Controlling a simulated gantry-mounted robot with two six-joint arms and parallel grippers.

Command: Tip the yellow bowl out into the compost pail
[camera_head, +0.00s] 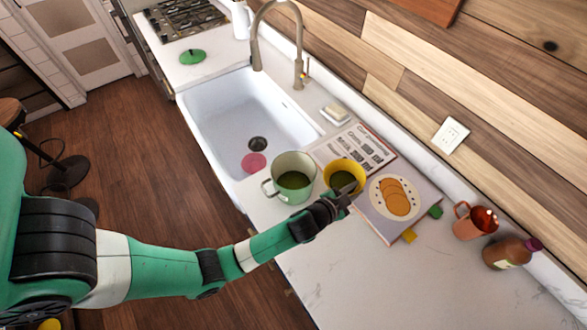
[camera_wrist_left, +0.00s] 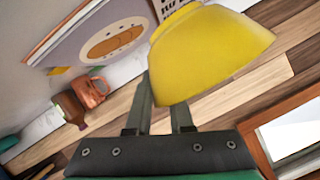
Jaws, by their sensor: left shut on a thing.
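The yellow bowl (camera_head: 331,167) is in my left gripper (camera_head: 349,190), just right of the pail in the head view. Dark green contents show inside it, and it looks close to upright. In the left wrist view the bowl (camera_wrist_left: 210,50) fills the top, its wall between the fingers of the left gripper (camera_wrist_left: 160,105). The pale green compost pail (camera_head: 292,192) stands on the counter by the sink's corner, its handle to the left. Dark green shows inside it. Whether bowl and pail rims touch is unclear. My right gripper is not in view.
An open cookbook (camera_head: 378,218) lies behind and right of the bowl. An orange mug (camera_head: 468,226) and a brown bottle (camera_head: 507,254) stand farther right. The white sink (camera_head: 220,120) with a pink disc (camera_head: 254,163) and a tall faucet (camera_head: 254,52) lie beyond the pail. The front-right counter is clear.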

